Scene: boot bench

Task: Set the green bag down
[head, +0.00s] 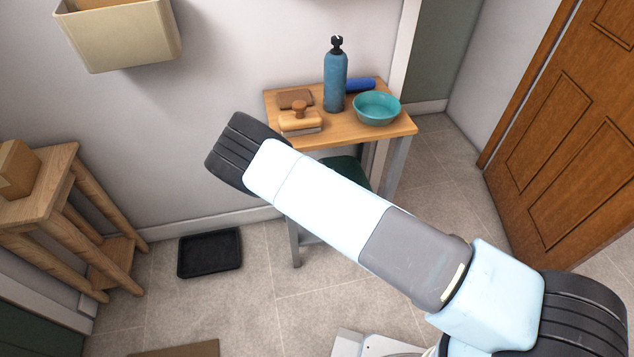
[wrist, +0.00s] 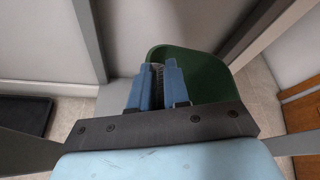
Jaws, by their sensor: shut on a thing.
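The green bag (wrist: 205,70) shows in the wrist view as a dark green rounded shape just past my blue fingertips. My gripper (wrist: 157,72) is shut on it, with a narrow dark grey strip showing between the fingers. In the head view, part of the green bag (head: 347,171) shows below the small wooden table, beyond my arm. My arm hides the gripper and the rest of the bag there. I cannot tell whether the bag's underside touches anything.
The small wooden table (head: 389,133) has grey legs and holds a blue bottle (head: 335,83), a teal bowl (head: 376,109), a brush (head: 300,121) and a blue roll (head: 360,84). A black tray (head: 210,253) lies on the floor. A wooden stand (head: 50,180) is at left.

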